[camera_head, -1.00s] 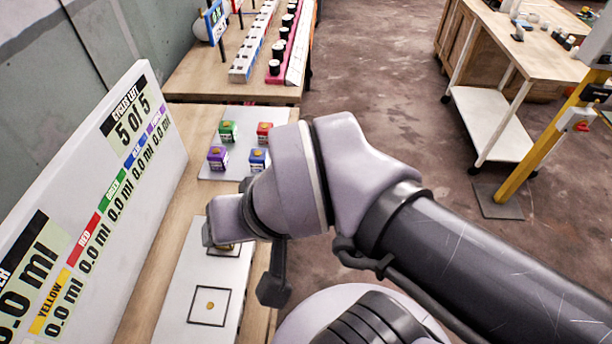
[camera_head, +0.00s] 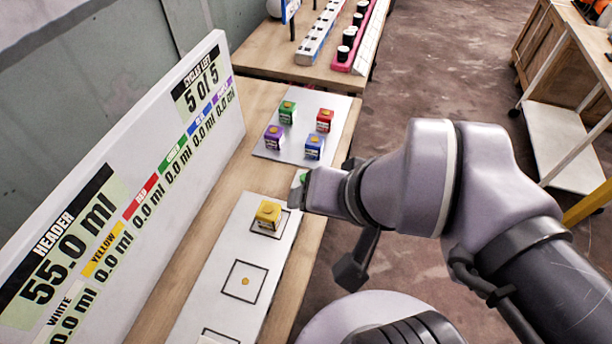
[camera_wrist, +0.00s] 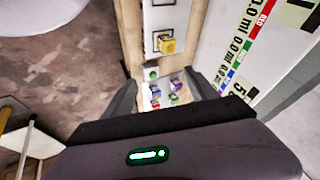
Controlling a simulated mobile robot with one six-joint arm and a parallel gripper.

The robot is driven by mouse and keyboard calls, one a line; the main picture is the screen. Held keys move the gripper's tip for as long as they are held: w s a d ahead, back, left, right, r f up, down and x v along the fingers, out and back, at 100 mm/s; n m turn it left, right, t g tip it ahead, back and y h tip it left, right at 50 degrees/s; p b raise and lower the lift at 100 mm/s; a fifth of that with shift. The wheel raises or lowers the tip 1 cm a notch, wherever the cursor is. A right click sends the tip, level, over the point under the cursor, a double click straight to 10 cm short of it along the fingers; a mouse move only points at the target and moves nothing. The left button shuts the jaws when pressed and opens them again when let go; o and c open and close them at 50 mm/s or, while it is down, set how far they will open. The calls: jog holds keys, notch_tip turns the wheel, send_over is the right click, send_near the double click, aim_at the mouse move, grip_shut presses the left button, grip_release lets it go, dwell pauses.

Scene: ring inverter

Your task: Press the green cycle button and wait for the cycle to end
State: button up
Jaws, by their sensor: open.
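The green cycle button (camera_head: 300,176) shows beside the end of my gripper (camera_head: 312,190), which partly covers it in the head view. In the wrist view the green button (camera_wrist: 152,73) lies between the yellow block and the coloured blocks. It is in line with the space between my open, empty fingers (camera_wrist: 162,78). I cannot tell whether my gripper touches it. The display board (camera_head: 120,170) reads "Cycles left 5 of 5" and header 55.0 ml, with the readable colour rows at 0.0 ml.
A yellow block (camera_head: 268,214) stands on a marked square of the white strip (camera_head: 215,280). Green (camera_head: 287,112), red (camera_head: 324,121), purple (camera_head: 273,138) and blue (camera_head: 313,147) blocks stand on a white plate (camera_head: 342,106). A further table (camera_head: 262,62) holds racks.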

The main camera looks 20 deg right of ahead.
jog(key=shift+c, duration=0.5)
grip_shut()
dwell(1.2)
